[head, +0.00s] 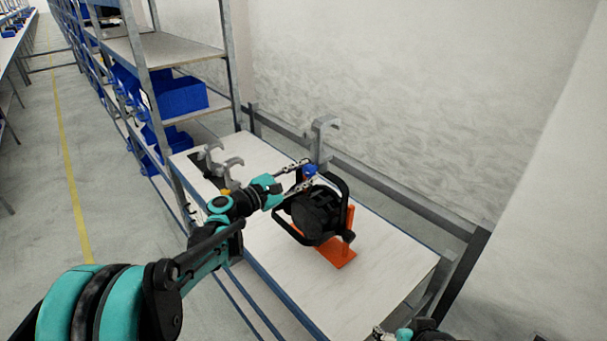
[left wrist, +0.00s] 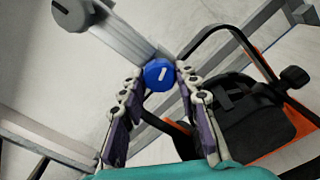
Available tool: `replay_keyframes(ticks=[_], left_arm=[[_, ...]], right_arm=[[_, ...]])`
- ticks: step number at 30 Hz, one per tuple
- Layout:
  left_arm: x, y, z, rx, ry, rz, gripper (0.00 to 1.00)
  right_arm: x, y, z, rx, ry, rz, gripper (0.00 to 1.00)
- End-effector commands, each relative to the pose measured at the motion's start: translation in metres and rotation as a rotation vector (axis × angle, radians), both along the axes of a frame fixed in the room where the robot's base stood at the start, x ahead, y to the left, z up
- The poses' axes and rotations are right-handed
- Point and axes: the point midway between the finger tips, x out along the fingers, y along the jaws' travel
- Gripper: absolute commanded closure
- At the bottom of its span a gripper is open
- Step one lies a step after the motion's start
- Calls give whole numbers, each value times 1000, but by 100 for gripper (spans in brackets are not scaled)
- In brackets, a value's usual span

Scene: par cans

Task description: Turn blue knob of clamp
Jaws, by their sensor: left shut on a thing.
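The blue knob (head: 309,171) is at the lower end of an upright grey hook clamp (head: 321,138), above a black par can (head: 316,214). My left gripper (head: 304,174) reaches in from the left with a finger on each side of the knob, shut on it. In the left wrist view the round blue knob (left wrist: 158,75), with a pale slot mark, sits between the fingertips (left wrist: 158,80). The par can (left wrist: 245,120) is to the right there. Part of my right gripper (head: 382,333) shows at the bottom edge; its jaws cannot be made out.
The par can is by an orange stand (head: 338,253) on a pale table (head: 370,282). Other grey clamps (head: 213,159) lie at the table's far left end. A shelf rack with blue bins (head: 180,97) stands behind. A wall closes the back; the table's front right is clear.

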Motion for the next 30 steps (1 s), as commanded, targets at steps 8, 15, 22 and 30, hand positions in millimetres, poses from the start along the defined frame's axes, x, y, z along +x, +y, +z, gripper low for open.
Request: replay_keyframes(ticks=[8,15,22,30], left_arm=[[0,0,0,0,0,-1,47],[-2,2,0,-1,1,0,47],[-28,30,0,0,1,4,47],[-68,69,0,0,1,3,47]], right_arm=[[0,0,0,0,0,0,22],[0,0,0,0,0,0,22],[0,0,0,0,0,0,22],[0,0,0,0,0,0,22]])
